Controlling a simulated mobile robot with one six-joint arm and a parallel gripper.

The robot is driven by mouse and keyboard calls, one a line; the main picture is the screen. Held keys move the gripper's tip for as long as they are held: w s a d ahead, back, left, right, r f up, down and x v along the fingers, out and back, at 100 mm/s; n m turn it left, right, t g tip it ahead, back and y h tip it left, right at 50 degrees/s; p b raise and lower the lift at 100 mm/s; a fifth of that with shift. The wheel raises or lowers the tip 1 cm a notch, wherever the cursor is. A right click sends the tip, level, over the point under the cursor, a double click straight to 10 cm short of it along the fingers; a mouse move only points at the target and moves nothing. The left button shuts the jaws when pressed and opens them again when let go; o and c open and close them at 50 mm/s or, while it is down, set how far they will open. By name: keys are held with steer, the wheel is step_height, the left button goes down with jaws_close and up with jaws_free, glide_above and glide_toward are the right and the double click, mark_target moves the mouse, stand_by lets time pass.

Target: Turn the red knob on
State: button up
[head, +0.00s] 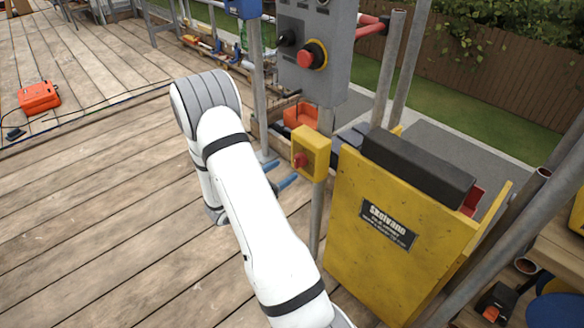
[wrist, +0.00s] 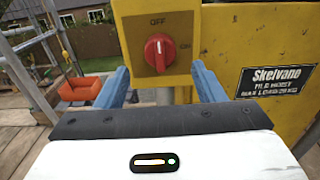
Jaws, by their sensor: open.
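The red knob (wrist: 160,52) sits on the front of a yellow switch box (wrist: 185,22) in the wrist view. "OFF" is printed above the knob and "ON" to its right. The white mark on the knob stands roughly upright, towards "OFF". In the head view the red knob (head: 300,160) is on the left face of the yellow box (head: 319,143). My gripper (head: 280,174) has two blue fingers, spread apart and empty, just left of and slightly below the box. In the wrist view my gripper (wrist: 160,78) has its fingers to either side, below the knob.
A yellow hoist panel marked "Skelvano" (head: 355,245) stands right of the box. Above is a grey control box (head: 300,85) with a red button (head: 305,59). Metal poles (head: 388,70) stand close by. An orange case (head: 39,97) lies on the open wooden deck at left.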

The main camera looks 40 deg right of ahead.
mark_target(295, 164)
steer(key=d, duration=0.5)
steer(key=shift+w+d, duration=0.2)
steer(key=shift+d, duration=0.1)
steer(key=shift+c, duration=0.4)
